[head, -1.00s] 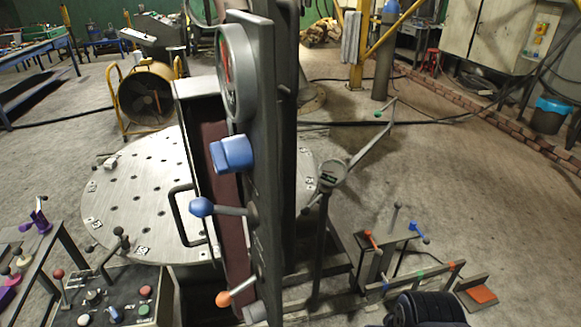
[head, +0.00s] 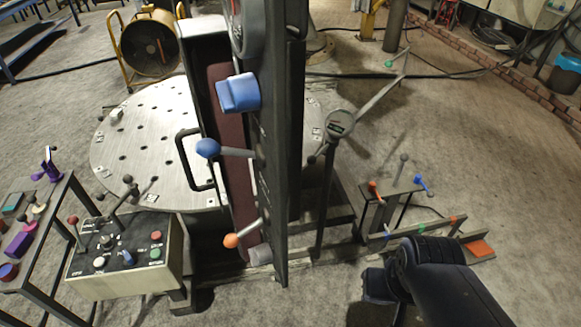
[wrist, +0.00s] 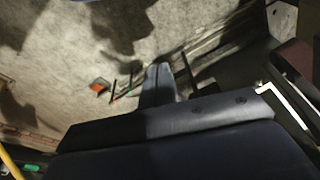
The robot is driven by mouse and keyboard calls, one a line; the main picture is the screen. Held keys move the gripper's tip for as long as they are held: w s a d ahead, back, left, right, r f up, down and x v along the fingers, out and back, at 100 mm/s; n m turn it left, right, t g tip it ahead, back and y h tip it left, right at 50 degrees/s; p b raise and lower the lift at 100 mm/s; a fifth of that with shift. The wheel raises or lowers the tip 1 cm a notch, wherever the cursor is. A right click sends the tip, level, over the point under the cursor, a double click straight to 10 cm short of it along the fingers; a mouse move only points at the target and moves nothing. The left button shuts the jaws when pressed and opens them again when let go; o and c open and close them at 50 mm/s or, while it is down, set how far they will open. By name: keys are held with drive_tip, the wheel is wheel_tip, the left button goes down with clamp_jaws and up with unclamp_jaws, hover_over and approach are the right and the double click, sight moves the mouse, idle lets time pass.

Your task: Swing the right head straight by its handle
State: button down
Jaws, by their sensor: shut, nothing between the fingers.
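A grey round gauge head (head: 339,123) sits on a dark post right of the tall panel in the head view. A thin bar (head: 382,90) slants from it up and right, with a green knob (head: 388,64) near its far end. I cannot tell for certain that this is the right head and its handle. My gripper (wrist: 158,72) is shut and empty in the wrist view, above the floor. In the head view my dark arm reaches in at the lower right, apart from the post and bar; the fingertips are not clear there.
A tall dark panel (head: 268,130) with blue and orange knobs stands centrally. Right of it is a low stand (head: 390,195) with red, grey and blue levers, near a rail and an orange pad (head: 481,249). A control box (head: 125,255) stands lower left. Floor at right is open.

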drive_tip(key=c, duration=2.1)
unclamp_jaws()
drive_tip(key=o, duration=0.3)
drive_tip(key=shift+o, duration=0.8)
drive_tip(key=shift+w+r, duration=0.15)
drive_tip(key=shift+o, duration=0.8)
drive_tip(key=w+a+r+n+t+y+b, duration=0.1)
drive_tip(key=w+a+r+y, duration=0.3)
drive_tip(key=w+r, duration=0.4)
wheel_tip(320, 180, up, 2)
drive_tip(key=shift+w+a+r+t, duration=0.15)
drive_tip(key=shift+a+t, duration=0.3)
drive_tip(key=shift+t, duration=0.15)
drive_tip(key=w+a+r+n+t+y+b, duration=0.15)
drive_tip(key=r+n+y, duration=0.45)
drive_tip(key=r, duration=1.1)
drive_tip(key=w+a+r+n+t+y, duration=0.3)
drive_tip(key=r+n+y, duration=0.25)
drive_tip(key=r, duration=1.25)
drive_tip(key=p+x, duration=0.2)
drive_tip(key=x, duration=0.8)
drive_tip(key=shift+f+p, duration=0.2)
drive_tip(key=shift+p, duration=0.15)
drive_tip(key=shift+a, duration=0.1)
